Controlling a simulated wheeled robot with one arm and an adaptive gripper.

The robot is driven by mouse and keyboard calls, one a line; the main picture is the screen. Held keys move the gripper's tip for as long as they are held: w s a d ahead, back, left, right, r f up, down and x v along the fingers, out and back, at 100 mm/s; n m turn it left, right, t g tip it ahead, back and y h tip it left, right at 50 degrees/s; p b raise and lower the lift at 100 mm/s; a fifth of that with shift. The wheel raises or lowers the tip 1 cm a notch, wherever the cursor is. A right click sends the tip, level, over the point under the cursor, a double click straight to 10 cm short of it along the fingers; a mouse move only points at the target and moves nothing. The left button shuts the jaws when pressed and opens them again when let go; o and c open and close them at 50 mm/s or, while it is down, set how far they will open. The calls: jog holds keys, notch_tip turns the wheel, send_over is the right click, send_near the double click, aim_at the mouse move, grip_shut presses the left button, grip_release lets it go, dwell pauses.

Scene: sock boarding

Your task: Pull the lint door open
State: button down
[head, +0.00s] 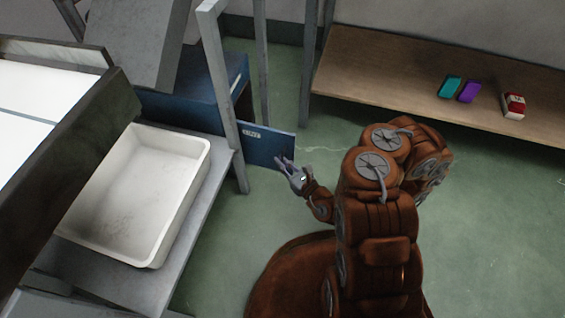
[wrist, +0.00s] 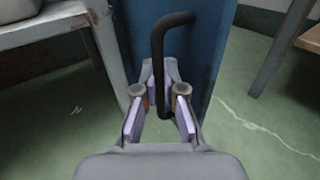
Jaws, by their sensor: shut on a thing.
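The lint door (head: 268,146) is a blue panel with a small white label (head: 252,134), low beside the grey frame post. It stands out at an angle from the blue cabinet (head: 190,105). In the wrist view the door (wrist: 190,40) is seen close up with a black bent handle (wrist: 162,50). My gripper (wrist: 161,100) is shut on the lower part of the handle, which lies between its pads. In the head view my gripper (head: 283,164) is at the door's right end, and the handle is hidden there.
A white tray (head: 150,258) sits on a grey shelf left of the door. A wooden bench (head: 400,85) at the upper right carries a teal block (head: 450,87), a purple block (head: 469,91) and a red-and-white box (head: 513,105). Green floor (head: 490,220) is clear to the right.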

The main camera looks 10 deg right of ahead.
jog(key=c, duration=1.5)
grip_release()
jog(key=shift+d, duration=0.1)
jog(key=shift+c, duration=0.2)
jog(key=shift+s, duration=0.1)
jog(key=v, duration=1.1)
jog(key=shift+s+d, duration=0.25)
jog(key=shift+s, duration=0.1)
